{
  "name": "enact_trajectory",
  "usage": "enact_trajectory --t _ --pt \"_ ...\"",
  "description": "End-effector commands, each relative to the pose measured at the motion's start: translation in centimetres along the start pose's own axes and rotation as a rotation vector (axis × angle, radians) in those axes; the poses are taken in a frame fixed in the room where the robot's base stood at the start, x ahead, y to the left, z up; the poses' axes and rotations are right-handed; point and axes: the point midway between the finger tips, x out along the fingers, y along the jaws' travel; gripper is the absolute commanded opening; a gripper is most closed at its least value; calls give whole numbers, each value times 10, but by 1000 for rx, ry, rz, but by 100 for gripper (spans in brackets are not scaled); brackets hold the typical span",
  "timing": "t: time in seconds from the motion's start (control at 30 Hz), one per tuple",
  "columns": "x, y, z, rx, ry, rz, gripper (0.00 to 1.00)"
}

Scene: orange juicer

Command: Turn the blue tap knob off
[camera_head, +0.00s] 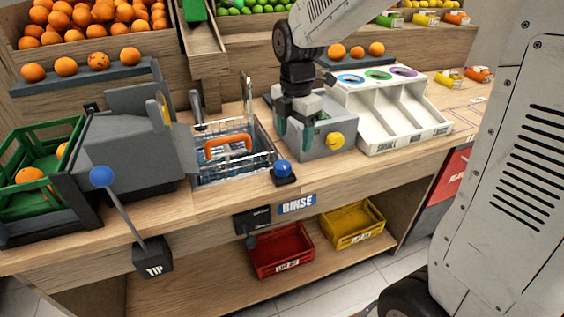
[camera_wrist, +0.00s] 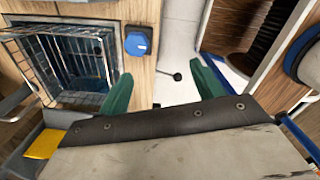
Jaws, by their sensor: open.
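The blue tap knob (camera_head: 282,168) sits on a dark square base at the front edge of the counter, just right of the rinse basin. It also shows in the wrist view (camera_wrist: 138,42), near the top, beyond my left-hand green finger. My gripper (camera_head: 294,130) is open and empty, with its green fingers pointing down above and behind the knob, in front of the grey box. In the wrist view, my gripper's fingers (camera_wrist: 160,74) are spread wide, and the knob is apart from both.
The rinse basin (camera_head: 214,183) holds a wire basket with an orange handle (camera_head: 229,144). A blue-balled TIP lever (camera_head: 102,177) rises at the left.

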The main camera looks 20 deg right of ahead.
Motion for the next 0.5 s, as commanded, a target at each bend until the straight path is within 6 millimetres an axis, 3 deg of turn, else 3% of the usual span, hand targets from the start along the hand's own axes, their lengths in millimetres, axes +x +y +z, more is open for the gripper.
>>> enact_trajectory --t 0.1,0.2,0.5 --pt "28 30 5 -241 7 -16 66" --pt "41 44 7 -372 10 -18 66" --pt "74 51 8 -458 13 -22 66"
